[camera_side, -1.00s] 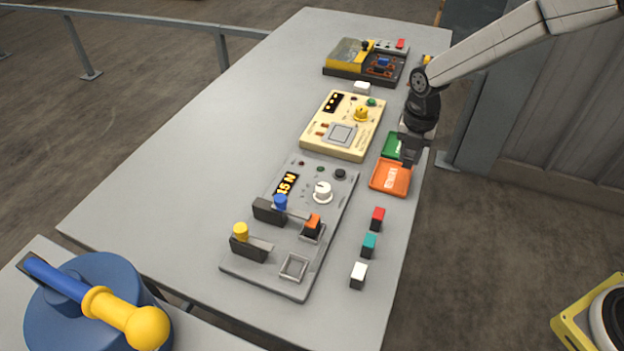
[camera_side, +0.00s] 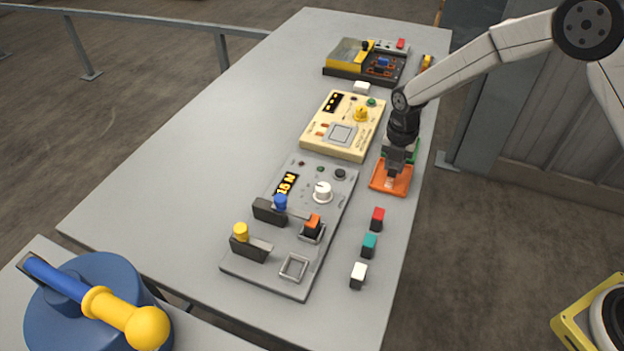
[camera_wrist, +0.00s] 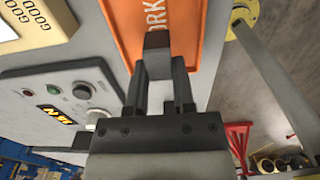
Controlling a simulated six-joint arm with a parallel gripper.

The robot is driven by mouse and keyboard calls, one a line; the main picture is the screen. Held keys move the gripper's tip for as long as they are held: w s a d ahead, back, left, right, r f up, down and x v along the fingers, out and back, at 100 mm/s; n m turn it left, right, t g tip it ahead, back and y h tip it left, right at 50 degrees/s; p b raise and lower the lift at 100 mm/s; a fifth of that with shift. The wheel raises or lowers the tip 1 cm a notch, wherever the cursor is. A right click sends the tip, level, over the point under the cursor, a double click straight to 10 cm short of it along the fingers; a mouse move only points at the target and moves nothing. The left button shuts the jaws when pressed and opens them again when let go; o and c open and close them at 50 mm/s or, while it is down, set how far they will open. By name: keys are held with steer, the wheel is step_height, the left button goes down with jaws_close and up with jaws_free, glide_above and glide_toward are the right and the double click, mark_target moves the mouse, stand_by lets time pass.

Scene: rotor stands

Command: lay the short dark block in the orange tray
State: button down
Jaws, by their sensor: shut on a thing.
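My gripper (camera_side: 393,170) points down over the orange tray (camera_side: 404,183) at the right side of the table. In the wrist view, my gripper (camera_wrist: 160,70) is shut on a short dark block (camera_wrist: 157,42), held between the fingertips. The orange tray (camera_wrist: 203,35) shows behind the block, with part of its white lettering visible. The block is over the tray in that view. I cannot tell whether it touches the tray floor. In the side view the gripper hides most of the block.
A green tray (camera_side: 414,152) lies just behind, partly hidden by my arm. The cream panel (camera_side: 342,126) and grey control panel (camera_side: 290,228) stand to the left. The table's left side is clear.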

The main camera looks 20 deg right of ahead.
mark_target(395, 166)
steer(key=shift+f, duration=0.65)
steer(key=shift+f, duration=0.15)
steer(key=shift+c, duration=2.3)
jaws_free()
step_height(395, 166, up, 12)
steer(key=shift+r, duration=0.2)
steer(key=shift+s, duration=0.1)
